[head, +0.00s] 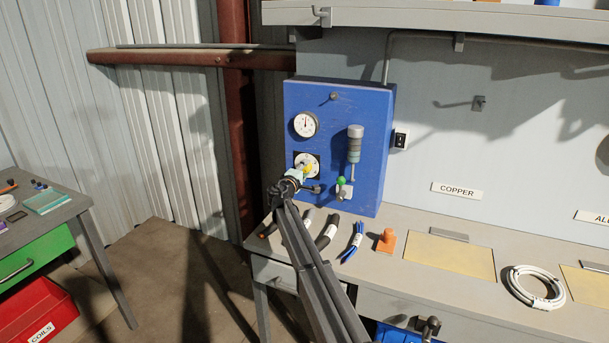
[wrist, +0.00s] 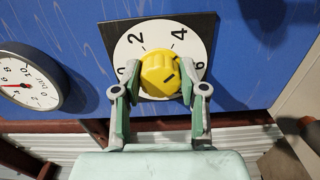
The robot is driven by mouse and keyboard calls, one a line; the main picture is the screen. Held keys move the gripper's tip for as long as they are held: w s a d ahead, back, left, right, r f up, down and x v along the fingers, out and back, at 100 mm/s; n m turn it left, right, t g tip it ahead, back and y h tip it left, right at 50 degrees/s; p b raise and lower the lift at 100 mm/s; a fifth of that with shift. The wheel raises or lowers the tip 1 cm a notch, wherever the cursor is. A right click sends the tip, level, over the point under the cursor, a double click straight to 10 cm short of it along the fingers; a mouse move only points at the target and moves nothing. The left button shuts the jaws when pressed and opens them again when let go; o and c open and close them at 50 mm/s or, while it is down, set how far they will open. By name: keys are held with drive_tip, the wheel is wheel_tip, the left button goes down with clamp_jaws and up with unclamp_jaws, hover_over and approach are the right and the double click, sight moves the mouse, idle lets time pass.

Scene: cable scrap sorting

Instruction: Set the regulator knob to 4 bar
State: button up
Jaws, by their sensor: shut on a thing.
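The yellow regulator knob (wrist: 158,66) sits at the centre of a white round dial (wrist: 158,34) on a black plate. The numbers 2, 4 and 6 can be read; the dial's lower part is partly hidden by my fingers. A short dark mark on the knob lies on its right side, between the centre and the 6. My gripper (wrist: 160,80) has one finger on each side of the knob and is shut on it. In the head view my gripper (head: 300,172) covers part of the dial (head: 302,158). A round pressure gauge (wrist: 28,78) is beside the dial.
The blue panel (head: 330,105) also carries a filter cylinder (head: 355,145) and a green-topped valve (head: 341,182), right of my gripper. Cable pieces (head: 327,231), an orange block (head: 386,240) and a white coil (head: 536,286) lie on the bench below.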

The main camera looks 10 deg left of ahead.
drive_tip(key=shift+r+n, duration=0.1)
drive_tip(key=shift+n, duration=1.5)
drive_tip(key=o, duration=1.1)
drive_tip(key=shift+w, duration=0.1)
drive_tip(key=shift+o, duration=0.2)
drive_tip(key=v, duration=1.2)
